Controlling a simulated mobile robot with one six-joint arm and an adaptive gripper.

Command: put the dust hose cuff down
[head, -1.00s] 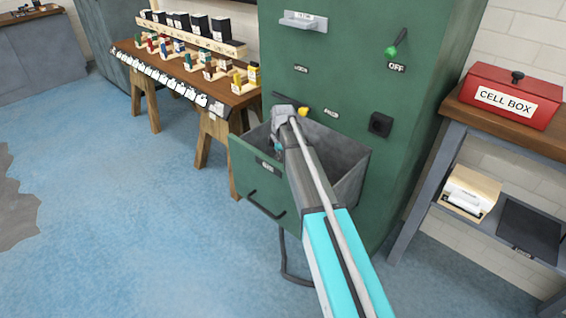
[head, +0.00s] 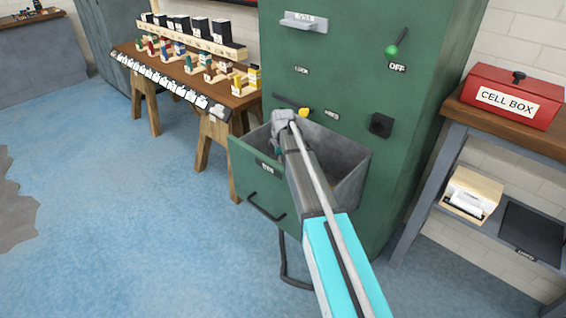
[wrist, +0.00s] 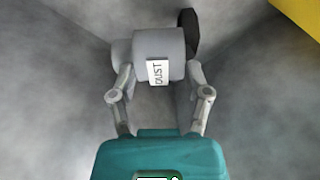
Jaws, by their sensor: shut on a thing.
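The dust hose cuff (wrist: 160,45) is a grey cylinder with a white label reading "DUST". In the wrist view my gripper (wrist: 160,82) is shut on it, one finger at each side. Behind the cuff are grey walls, like the inside of the open drawer. In the head view the open drawer (head: 349,178) sticks out of the green cabinet, and my arm reaches over it. My gripper and the cuff are mostly hidden there by my arm. I cannot tell whether the cuff touches the drawer floor.
The green cabinet (head: 335,70) rises behind the drawer. A wooden bench (head: 225,95) with small coloured blocks stands at the left. A red cell box (head: 508,96) sits on a bench at the right. The blue floor is clear at the left.

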